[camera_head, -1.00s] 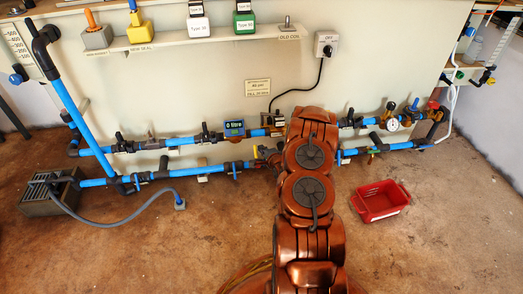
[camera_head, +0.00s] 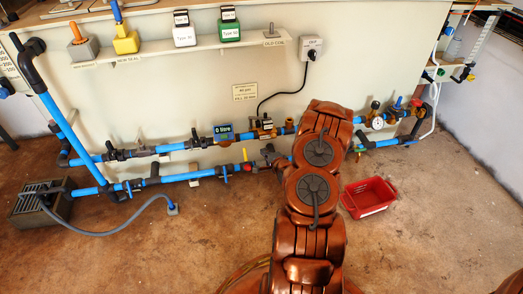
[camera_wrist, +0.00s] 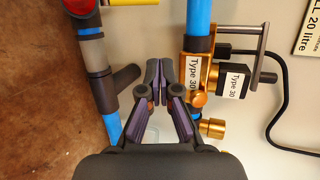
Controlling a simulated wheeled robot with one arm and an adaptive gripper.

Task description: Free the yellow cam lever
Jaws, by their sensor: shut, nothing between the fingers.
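The yellow cam lever (camera_head: 245,154) shows as a small yellow piece standing up from the lower pipe run, left of my arm, in the head view. In the wrist view a yellow bar (camera_wrist: 122,2), probably this lever, is cut off by the top edge, beside a red round part (camera_wrist: 79,5). My gripper (camera_wrist: 158,66) is shut and empty, its dark fingertips together. It is between the two pipe runs in the wrist view, below and right of the yellow bar and apart from it. In the head view my arm hides most of the gripper.
An orange-brown valve body (camera_wrist: 191,75) with a Type 30 label and a black Type 30 block (camera_wrist: 233,80) stand close right of my fingers. A grey-black fitting (camera_wrist: 98,60) is to their left. A red crate (camera_head: 347,202) stands on open floor right of my arm.

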